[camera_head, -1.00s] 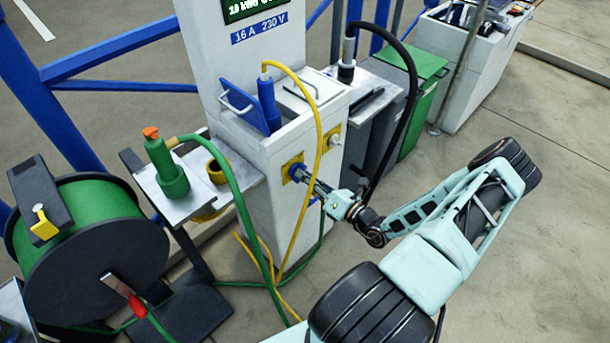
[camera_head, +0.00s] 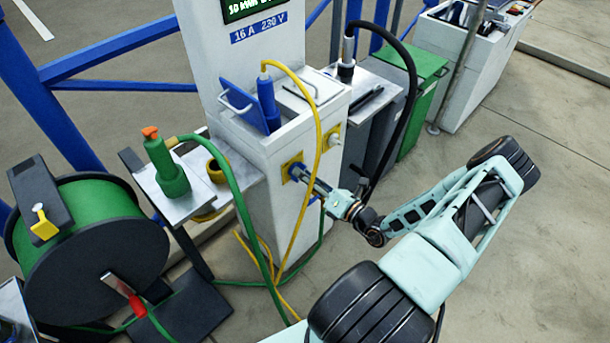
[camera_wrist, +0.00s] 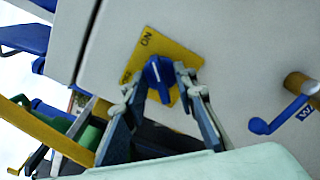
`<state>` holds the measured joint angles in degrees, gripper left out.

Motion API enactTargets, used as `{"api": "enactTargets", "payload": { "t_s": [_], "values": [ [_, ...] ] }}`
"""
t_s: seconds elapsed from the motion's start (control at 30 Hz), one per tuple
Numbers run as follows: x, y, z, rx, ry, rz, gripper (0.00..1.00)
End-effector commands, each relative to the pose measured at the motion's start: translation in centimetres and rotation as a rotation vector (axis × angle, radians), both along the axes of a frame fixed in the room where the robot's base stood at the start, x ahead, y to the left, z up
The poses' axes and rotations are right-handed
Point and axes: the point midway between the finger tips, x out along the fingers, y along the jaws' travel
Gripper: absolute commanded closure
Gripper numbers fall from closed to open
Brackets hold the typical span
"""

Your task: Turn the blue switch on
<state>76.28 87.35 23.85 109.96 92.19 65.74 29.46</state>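The blue switch (camera_wrist: 158,74) is a rotary knob on a yellow plate (camera_wrist: 148,48) on the white pedestal. Its white mark appears to point up toward the word ON in the wrist view; a second label at its left is hard to read. In the head view the switch (camera_head: 294,171) is on the pedestal's front, partly covered by my gripper (camera_head: 304,180). In the wrist view my gripper (camera_wrist: 160,88) has its fingers apart, one on each side of the knob, with visible gaps. I cannot tell how deep the tips reach around it.
A yellow cable (camera_head: 318,150) hangs down the pedestal (camera_head: 262,205) close to my gripper. A blue crank handle (camera_wrist: 280,116) is at the right in the wrist view. A green hose reel (camera_head: 95,250) stands left. Open floor (camera_head: 540,270) lies right.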

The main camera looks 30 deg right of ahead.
Motion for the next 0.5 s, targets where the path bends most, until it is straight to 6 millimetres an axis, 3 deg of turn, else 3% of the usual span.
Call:
{"api": "enactTargets", "payload": {
  "t_s": [0.27,0.5],
  "values": [
    [-0.2,-0.1,0.0,-0.001,0.000,0.000,0.74],
    [-3.5,-1.4,0.0,-0.002,0.002,-0.002,0.74]
  ]
}}
